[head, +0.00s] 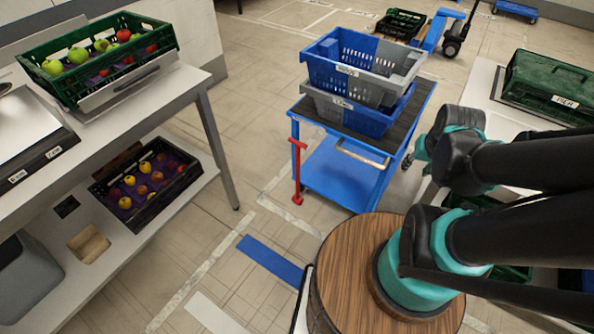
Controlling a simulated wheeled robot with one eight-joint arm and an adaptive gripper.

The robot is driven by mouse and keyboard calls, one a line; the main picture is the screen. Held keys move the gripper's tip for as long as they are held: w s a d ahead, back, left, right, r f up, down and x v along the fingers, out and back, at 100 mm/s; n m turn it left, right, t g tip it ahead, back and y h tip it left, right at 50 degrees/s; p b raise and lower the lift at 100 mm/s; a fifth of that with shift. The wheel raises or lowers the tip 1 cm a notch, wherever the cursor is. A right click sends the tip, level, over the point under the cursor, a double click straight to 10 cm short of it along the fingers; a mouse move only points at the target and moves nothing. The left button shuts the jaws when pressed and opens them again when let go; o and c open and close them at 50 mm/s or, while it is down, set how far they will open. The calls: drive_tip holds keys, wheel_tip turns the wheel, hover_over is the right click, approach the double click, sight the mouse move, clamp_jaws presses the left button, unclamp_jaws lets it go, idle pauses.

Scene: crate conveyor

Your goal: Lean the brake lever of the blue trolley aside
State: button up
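The blue trolley (340,180) stands on the floor in the middle of the head view, with a dark top deck and a lower blue shelf. Its red brake lever (297,172) stands roughly upright at the trolley's near left corner. A short crossbar tops the lever, and its lower end is near the floor. Nothing touches the lever that I can see. My arm reaches in from the right, well apart from the lever. My gripper does not show in this view.
Stacked blue and grey crates (345,70) sit on the trolley. A white table (195,80) at the left bears a green crate (120,87) of apples; a black crate (165,205) is on its lower shelf. A green case (548,85) lies at the right. Floor left of the lever is clear.

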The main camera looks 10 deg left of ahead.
drive_tip(key=w+a+r+n+g, duration=0.1)
drive_tip(key=w+a, duration=0.2)
drive_tip(key=w, duration=0.2)
drive_tip(key=w+a+r+n, duration=0.1)
drive_tip(key=w+a+n, duration=0.15)
drive_tip(key=w, duration=0.35)
drive_tip(key=n+g, duration=0.3)
drive_tip(key=n, duration=0.5)
hover_over(297, 151)
drive_tip(key=w, duration=0.1)
wheel_tip(297, 151, down, 17)
wheel_tip(297, 151, down, 18)
drive_tip(key=shift+w+r, duration=0.1)
drive_tip(key=shift+w, duration=0.05)
clamp_jaws()
